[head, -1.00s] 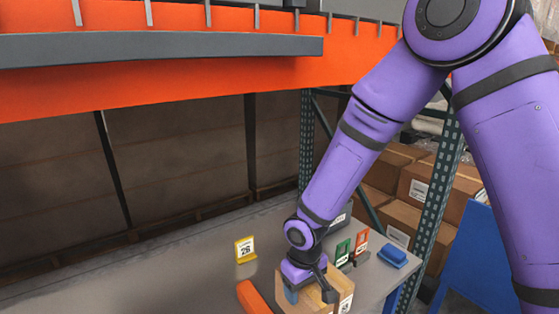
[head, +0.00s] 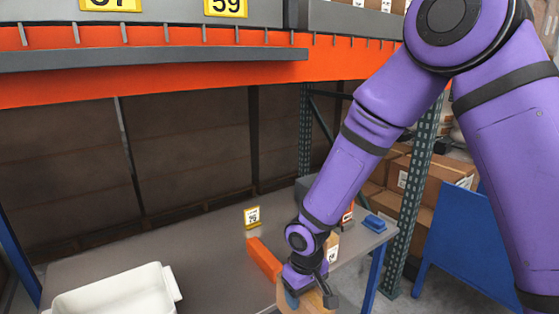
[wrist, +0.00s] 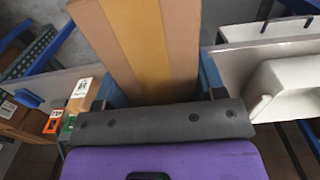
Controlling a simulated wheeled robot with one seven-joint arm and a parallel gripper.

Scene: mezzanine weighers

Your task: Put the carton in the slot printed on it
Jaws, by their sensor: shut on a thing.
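My gripper (head: 310,292) is at the bottom of the head view, shut on a brown carton (head: 287,302). In the wrist view the carton (wrist: 140,40) fills the middle, with a lighter tape stripe along it, between the blue fingers. No printed slot number is readable on its visible faces. The upper shelf has yellow slot tags, one ending in 7 (head: 112,4) and partly cut off, the other 59 (head: 226,6). The carton is low, well below these tags. Whether it touches the table cannot be told.
A white bin (head: 115,292) stands at the lower left. An orange beam (head: 150,88) crosses above. A blue panel (head: 468,240) stands right.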

